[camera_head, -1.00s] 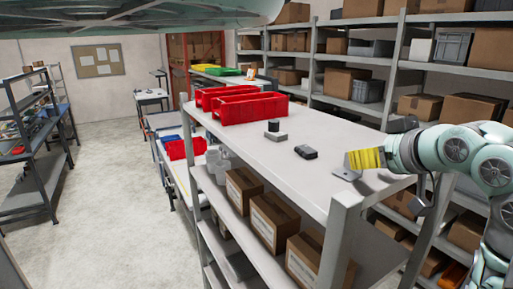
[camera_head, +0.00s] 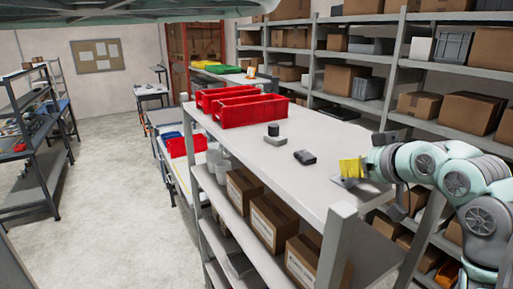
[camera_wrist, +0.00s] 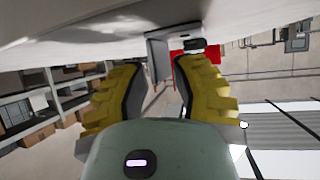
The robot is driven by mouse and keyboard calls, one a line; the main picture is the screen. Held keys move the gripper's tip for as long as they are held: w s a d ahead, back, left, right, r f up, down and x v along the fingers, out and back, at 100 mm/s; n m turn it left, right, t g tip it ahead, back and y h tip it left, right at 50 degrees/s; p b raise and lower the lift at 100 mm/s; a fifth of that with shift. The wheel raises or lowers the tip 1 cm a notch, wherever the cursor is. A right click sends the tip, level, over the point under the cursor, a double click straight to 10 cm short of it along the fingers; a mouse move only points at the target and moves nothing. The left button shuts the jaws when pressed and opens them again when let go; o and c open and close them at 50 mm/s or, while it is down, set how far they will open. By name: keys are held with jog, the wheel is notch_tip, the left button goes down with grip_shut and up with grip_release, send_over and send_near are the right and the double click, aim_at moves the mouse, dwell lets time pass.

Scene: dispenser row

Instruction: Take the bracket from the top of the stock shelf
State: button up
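The grey bracket (camera_head: 343,182) is on the top of the stock shelf (camera_head: 300,185), near its front right part, mostly hidden behind my gripper in the head view. In the wrist view, the bracket (camera_wrist: 158,58) shows as a grey plate between the fingers. My gripper (camera_head: 352,168) has yellow ribbed fingers and is low over the shelf top at the bracket. In the wrist view my gripper (camera_wrist: 160,82) is open, with one finger on each side of the bracket and a visible gap beside it.
A dark block (camera_head: 305,157) lies left of the bracket. A grey block with a black round piece (camera_head: 274,136) lies further back. Red bins (camera_head: 250,110) stand at the shelf's far end. Cardboard boxes (camera_head: 273,222) fill the level below. The shelf top between is clear.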

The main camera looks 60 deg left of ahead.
grip_shut()
dwell(0.5)
notch_tip(320, 180, up, 3)
jog(key=b, duration=0.4)
jog(key=s+a+b, duration=0.2)
jog(key=s+a, duration=0.1)
jog(key=s+a+r+b, duration=0.1)
jog(key=s+a+b, duration=0.2)
jog(key=s, duration=0.1)
jog(key=s+a+b, duration=0.3)
jog(key=s, duration=0.1)
jog(key=shift+s+a+r, duration=0.2)
jog(key=shift+a+r, duration=0.15)
jog(key=shift+s+a+r, duration=0.15)
jog(key=shift+s+a, duration=0.2)
jog(key=shift+s, duration=0.05)
